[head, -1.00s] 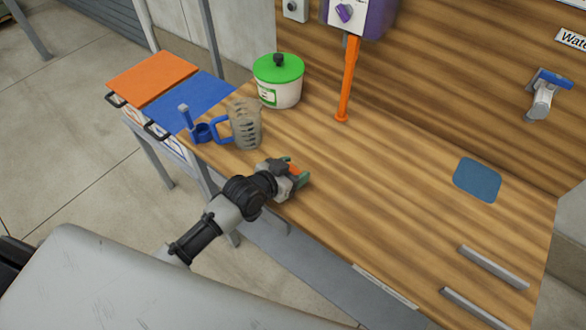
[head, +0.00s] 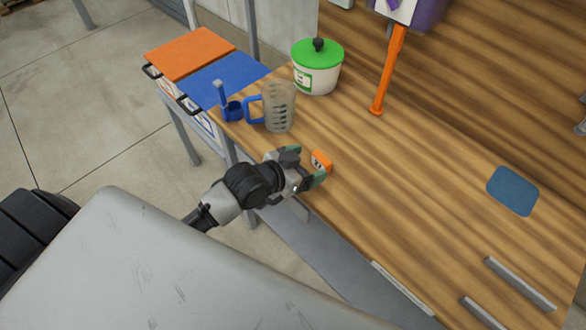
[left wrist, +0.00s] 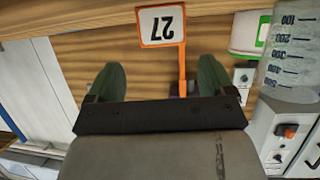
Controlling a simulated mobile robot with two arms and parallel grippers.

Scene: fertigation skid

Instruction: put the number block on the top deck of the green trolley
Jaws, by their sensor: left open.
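The number block (head: 321,162) is orange with a white face and stands on the wooden bench near its front edge. In the left wrist view the block (left wrist: 161,26) shows an upside-down 27. My left gripper (head: 307,167) is open, with the block just ahead of its green fingertips. In the left wrist view the block is beyond the gap between the open fingers (left wrist: 160,80), and nothing is held. My right gripper is not in view. I see no green trolley in either view.
A clear jug (head: 279,108) with a blue handle and a green-lidded tub (head: 317,69) stand behind the block. An orange post (head: 390,70) rises from the bench. Orange (head: 190,52) and blue (head: 222,82) lids are at the left. A blue mat (head: 513,190) lies right; bench between is clear.

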